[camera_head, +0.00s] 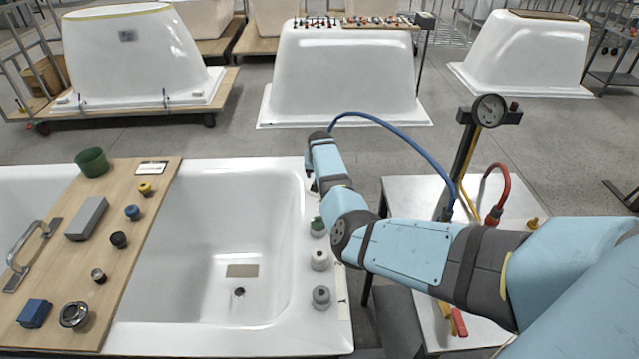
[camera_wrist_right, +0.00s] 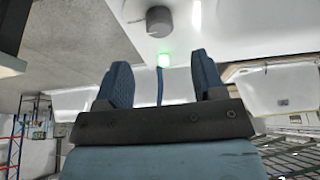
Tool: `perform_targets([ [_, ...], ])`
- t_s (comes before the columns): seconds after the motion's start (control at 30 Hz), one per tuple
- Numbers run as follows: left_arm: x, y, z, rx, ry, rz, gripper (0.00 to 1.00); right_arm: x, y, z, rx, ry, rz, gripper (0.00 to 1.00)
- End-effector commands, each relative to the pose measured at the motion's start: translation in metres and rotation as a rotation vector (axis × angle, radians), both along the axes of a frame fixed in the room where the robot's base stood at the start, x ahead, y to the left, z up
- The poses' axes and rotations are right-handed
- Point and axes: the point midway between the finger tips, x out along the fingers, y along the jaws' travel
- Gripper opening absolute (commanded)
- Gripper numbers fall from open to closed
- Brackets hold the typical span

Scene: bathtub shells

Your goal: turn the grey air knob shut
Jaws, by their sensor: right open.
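Grey knobs stand in a row on the white tub's right rim. One grey knob (camera_head: 320,260) is in the middle and another grey knob (camera_head: 321,297) is nearer. I cannot tell which is the air knob. A green-topped knob (camera_head: 318,228) stands farther back, close to my arm. My right gripper (camera_head: 311,182) is over the rim beyond these knobs, largely hidden by my wrist. In the right wrist view my right gripper (camera_wrist_right: 162,78) is open and empty. A grey knob (camera_wrist_right: 159,19) lies ahead of its fingers, apart from them. My left gripper is not in view.
A wooden board (camera_head: 150,215) with small parts lies across the tub (camera_head: 225,210). A side table (camera_head: 410,190) at right carries a gauge (camera_head: 490,110) on a post, with red and blue hoses.

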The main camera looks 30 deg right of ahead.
Motion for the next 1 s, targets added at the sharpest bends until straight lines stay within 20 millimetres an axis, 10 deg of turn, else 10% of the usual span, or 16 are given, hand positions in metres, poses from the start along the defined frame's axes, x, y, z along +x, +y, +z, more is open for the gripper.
perform_targets([
  [0.43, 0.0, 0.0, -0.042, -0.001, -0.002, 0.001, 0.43, 0.022, -0.014, -0.065, 0.0, -0.001, -0.001, 0.63],
  [0.93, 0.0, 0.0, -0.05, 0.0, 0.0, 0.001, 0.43, 0.025, -0.016, -0.071, 0.0, -0.001, -0.001, 0.63],
  [1.0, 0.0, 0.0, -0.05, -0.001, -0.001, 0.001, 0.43, 0.025, -0.016, -0.071, 0.0, -0.001, -0.001, 0.49],
])
